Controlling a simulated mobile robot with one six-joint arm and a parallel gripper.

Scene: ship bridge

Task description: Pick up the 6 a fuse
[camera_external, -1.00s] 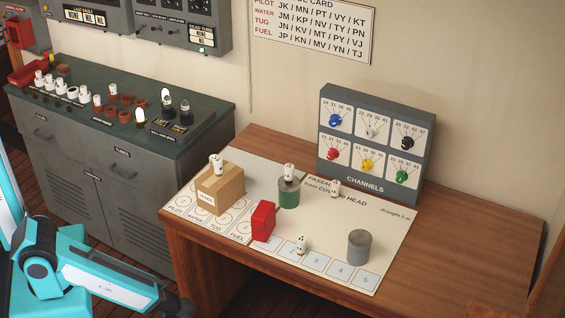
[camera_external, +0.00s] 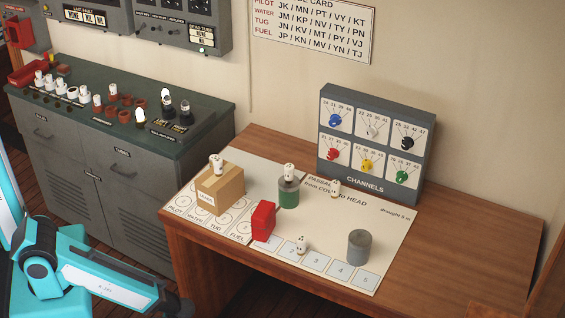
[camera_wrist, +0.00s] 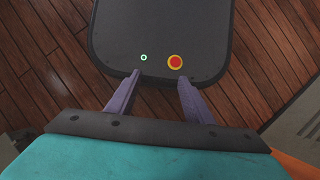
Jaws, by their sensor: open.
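Small white cylinders, which look like fuses, stand on the green-topped cabinet (camera_external: 200,112) at the left. A row of them (camera_external: 72,92) is at the left part, with one further right (camera_external: 98,103) beside reddish-brown sockets (camera_external: 126,99). Their ratings are too small to read, so I cannot tell which is the 6 a fuse. My gripper (camera_wrist: 160,77) is open and empty in the wrist view, its two purple fingers apart. In the external view my arm is low at the left, in front of the cabinet and well away from the cylinders; the fingers are not clear there.
The wooden desk (camera_external: 470,235) holds a cardboard box (camera_external: 220,195), a red block (camera_external: 263,221), a green-grey cylinder (camera_external: 289,192), a grey cylinder (camera_external: 358,247) and a channels panel (camera_external: 376,140). Dark-based bulbs (camera_external: 185,111) stand at the cabinet's right. Wooden floor (camera_wrist: 55,50) shows below my gripper.

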